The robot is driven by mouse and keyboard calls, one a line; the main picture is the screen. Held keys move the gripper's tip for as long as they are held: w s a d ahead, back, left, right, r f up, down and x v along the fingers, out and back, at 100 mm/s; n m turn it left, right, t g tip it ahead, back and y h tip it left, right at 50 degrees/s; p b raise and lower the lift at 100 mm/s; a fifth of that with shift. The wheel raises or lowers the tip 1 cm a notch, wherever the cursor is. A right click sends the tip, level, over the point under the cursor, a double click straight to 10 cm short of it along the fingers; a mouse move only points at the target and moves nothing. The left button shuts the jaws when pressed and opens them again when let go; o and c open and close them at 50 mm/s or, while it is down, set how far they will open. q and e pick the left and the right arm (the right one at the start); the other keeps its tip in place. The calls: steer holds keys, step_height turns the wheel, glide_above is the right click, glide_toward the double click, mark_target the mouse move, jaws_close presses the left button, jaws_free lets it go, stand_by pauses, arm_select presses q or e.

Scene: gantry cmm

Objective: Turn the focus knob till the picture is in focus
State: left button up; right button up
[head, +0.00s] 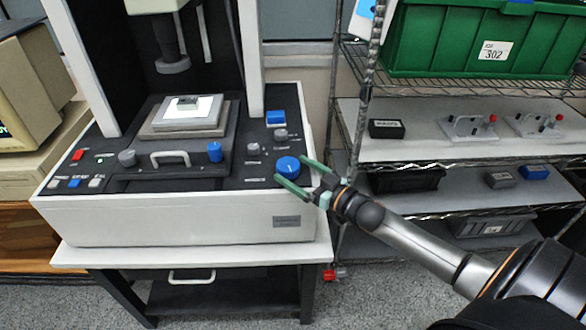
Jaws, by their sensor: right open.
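The measuring machine (180,217) stands on a white-topped table, with several knobs on its dark deck. A large blue knob (288,164) is at its right front corner; a smaller blue knob (215,152) and a grey knob (127,158) flank the stage. The labels are too small to read, so I cannot tell which one is marked focus. My right gripper (290,170) is open, its green fingers on either side of the large blue knob; I cannot tell whether they touch it. A monitor (28,85) is cut off at the left; its picture cannot be judged. My left gripper is out of view.
A small part (187,101) lies on the stage under the lens column (172,60). A wire rack with a green crate (440,40) stands close at right.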

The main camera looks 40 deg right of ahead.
steer(key=shift+w+a, duration=0.15)
steer(key=shift+w, duration=0.5)
steer(key=c, duration=1.3)
